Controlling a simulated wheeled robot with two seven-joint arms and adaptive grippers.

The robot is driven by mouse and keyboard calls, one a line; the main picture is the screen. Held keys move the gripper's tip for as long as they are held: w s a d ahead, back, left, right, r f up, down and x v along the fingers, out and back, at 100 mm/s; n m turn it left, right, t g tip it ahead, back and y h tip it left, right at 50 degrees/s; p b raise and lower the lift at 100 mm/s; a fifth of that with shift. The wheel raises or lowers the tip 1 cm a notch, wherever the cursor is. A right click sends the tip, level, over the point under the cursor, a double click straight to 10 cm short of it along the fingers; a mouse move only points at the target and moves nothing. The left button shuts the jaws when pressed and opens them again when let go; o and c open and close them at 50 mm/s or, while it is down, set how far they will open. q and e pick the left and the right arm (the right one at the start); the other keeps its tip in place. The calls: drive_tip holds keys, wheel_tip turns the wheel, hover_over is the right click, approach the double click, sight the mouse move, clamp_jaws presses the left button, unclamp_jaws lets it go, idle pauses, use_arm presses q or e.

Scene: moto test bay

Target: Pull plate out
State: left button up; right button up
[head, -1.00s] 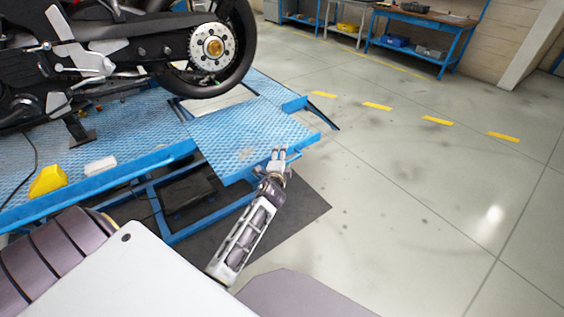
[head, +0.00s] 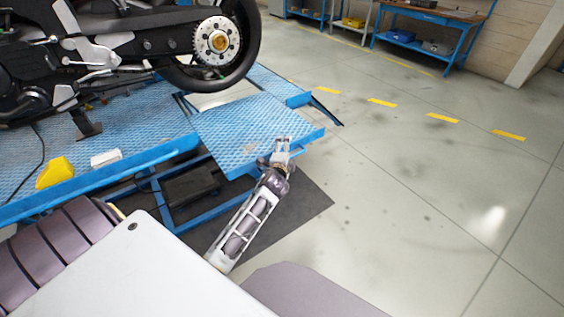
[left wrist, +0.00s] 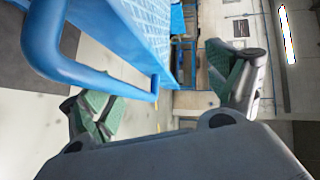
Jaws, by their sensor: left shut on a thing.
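The blue tread plate (head: 250,128) lies at the end of the motorcycle lift (head: 120,165), below the rear wheel. My left gripper (head: 282,146) is at the plate's outer front edge. In the left wrist view, the plate (left wrist: 140,35) carries a blue bar handle (left wrist: 95,75). The green-padded fingers of the left gripper (left wrist: 168,92) stand on either side of the handle's end, shut on it. The exact contact is hard to see. My right gripper is out of view.
A motorcycle (head: 120,45) stands on the lift. A yellow block (head: 54,173) and a white block (head: 106,158) lie on the lift bed. A dark mat (head: 300,205) lies below the plate. The floor to the right is open. A workbench (head: 430,30) stands at the back.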

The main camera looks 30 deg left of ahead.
use_arm(q)
wheel_tip(320, 180, up, 2)
drive_tip(key=shift+a+r, duration=0.1)
drive_tip(key=shift+a, duration=0.05)
drive_tip(key=shift+c, duration=0.4)
drive_tip(key=shift+f+p+v, duration=0.2)
drive_tip(key=shift+p+v, duration=0.55)
drive_tip(key=shift+v, duration=1.1)
drive_tip(key=shift+c, duration=0.3)
drive_tip(key=shift+s+r, duration=0.2)
drive_tip(key=shift+s, duration=0.25)
drive_tip(key=c, duration=0.4)
drive_tip(key=shift+s+d, duration=0.3)
drive_tip(key=shift+s, duration=0.1)
drive_tip(key=shift+c, duration=1.2)
drive_tip(key=s+d+p, duration=0.1)
drive_tip(key=s+d, duration=0.3)
drive_tip(key=s, duration=0.5)
drive_tip(key=shift+s+r, duration=0.25)
drive_tip(key=shift+r, duration=0.05)
drive_tip(key=shift+d, duration=0.1)
drive_tip(key=shift+p, duration=0.45)
